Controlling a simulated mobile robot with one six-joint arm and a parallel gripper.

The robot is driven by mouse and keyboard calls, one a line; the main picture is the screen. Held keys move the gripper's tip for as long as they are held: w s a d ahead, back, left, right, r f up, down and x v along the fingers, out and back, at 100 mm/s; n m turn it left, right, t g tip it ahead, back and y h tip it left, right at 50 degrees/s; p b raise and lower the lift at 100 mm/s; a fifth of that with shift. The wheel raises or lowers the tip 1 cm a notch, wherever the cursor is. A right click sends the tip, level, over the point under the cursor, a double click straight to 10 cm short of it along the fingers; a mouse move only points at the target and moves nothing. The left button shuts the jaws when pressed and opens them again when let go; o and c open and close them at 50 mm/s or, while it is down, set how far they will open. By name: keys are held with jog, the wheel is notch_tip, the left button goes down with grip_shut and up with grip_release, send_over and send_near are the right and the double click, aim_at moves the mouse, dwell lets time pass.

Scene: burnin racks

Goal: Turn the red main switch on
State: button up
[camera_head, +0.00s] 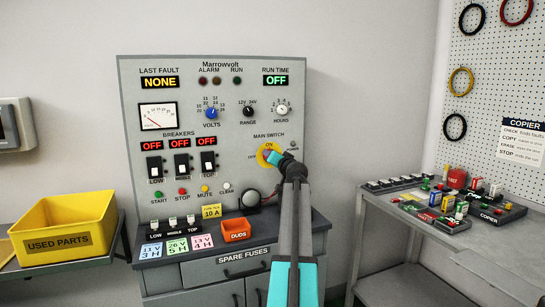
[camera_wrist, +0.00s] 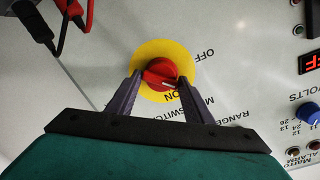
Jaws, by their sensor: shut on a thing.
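The red main switch is a round knob on a yellow disc, on the grey Marrowvolt panel (camera_head: 227,120). In the wrist view the red knob (camera_wrist: 158,72) lies between my two fingers, one on each side. Its white mark points to the lower right there, between the printed words OFF and ON; I cannot tell its exact setting. My gripper (camera_wrist: 159,79) is shut on the knob. In the head view my gripper (camera_head: 277,157) covers most of the knob, and the yellow disc (camera_head: 262,154) shows around it.
Three breakers (camera_head: 181,164) show red OFF displays. The RUN TIME display (camera_head: 276,80) reads OFF. A round black-rimmed part (camera_head: 250,199) is low on the panel beside my arm. Red and black leads (camera_wrist: 74,15) hang close by in the wrist view. An orange DUDS bin (camera_head: 236,230) stands below.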

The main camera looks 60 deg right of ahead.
jog(key=m+p, duration=0.1)
jog(key=m, duration=0.1)
jog(key=m+p, duration=0.1)
jog(key=m, duration=0.2)
jog(key=m+y+p, duration=0.1)
jog(key=m, duration=0.2)
jog(key=shift+w+r+t+p, duration=0.2)
jog(key=shift+r+t+p, duration=0.1)
jog(key=shift+p, duration=0.1)
jog(key=o, duration=0.8)
jog(key=shift+o, duration=0.2)
jog(key=shift+f, duration=0.15)
jog(key=shift+s+f, duration=0.1)
jog(key=shift+s, duration=0.1)
